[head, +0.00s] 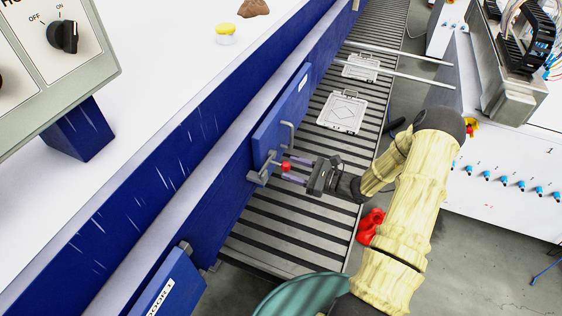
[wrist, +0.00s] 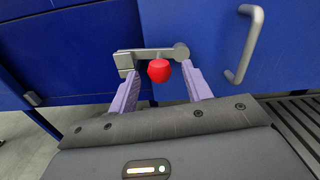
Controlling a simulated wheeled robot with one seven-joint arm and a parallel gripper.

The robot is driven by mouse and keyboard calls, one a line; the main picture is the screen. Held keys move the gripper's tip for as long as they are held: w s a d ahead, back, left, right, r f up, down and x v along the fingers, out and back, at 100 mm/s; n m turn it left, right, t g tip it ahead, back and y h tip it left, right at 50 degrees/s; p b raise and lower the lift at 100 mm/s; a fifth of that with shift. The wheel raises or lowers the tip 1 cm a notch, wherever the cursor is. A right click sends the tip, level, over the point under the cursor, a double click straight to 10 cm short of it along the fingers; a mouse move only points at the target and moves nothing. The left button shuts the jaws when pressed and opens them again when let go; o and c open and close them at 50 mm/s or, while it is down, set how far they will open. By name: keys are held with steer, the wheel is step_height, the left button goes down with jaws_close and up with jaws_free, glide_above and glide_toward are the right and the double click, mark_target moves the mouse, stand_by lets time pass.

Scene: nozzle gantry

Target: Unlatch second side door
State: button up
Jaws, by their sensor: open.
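The side door (head: 280,122) is a blue panel with a white label too small to read. It stands against the blue side wall of the machine. A grey handle (head: 289,132) is on it, also visible in the wrist view (wrist: 249,45). Below the handle is a grey metal latch bar (head: 262,173) with a red knob (head: 286,167). In the wrist view the bar (wrist: 150,54) lies nearly level across the door seam, with the knob (wrist: 159,71) in front. My gripper (head: 288,171) is open, its purple fingers on either side of the knob. I cannot tell whether they touch it.
A nearer labelled blue door (head: 168,290) is at the lower left. A roller conveyor (head: 285,225) runs beneath my arm, carrying grey plates (head: 341,112). A red object (head: 370,225) and a teal rounded object (head: 305,297) are below. A white panel with blue fittings (head: 505,182) is right.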

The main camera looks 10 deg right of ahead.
mark_target(281, 165)
steer(key=p+x, duration=0.1)
steer(key=x, duration=0.3)
steer(key=shift+w+a, duration=0.15)
steer(key=shift+a, duration=0.05)
jaws_close()
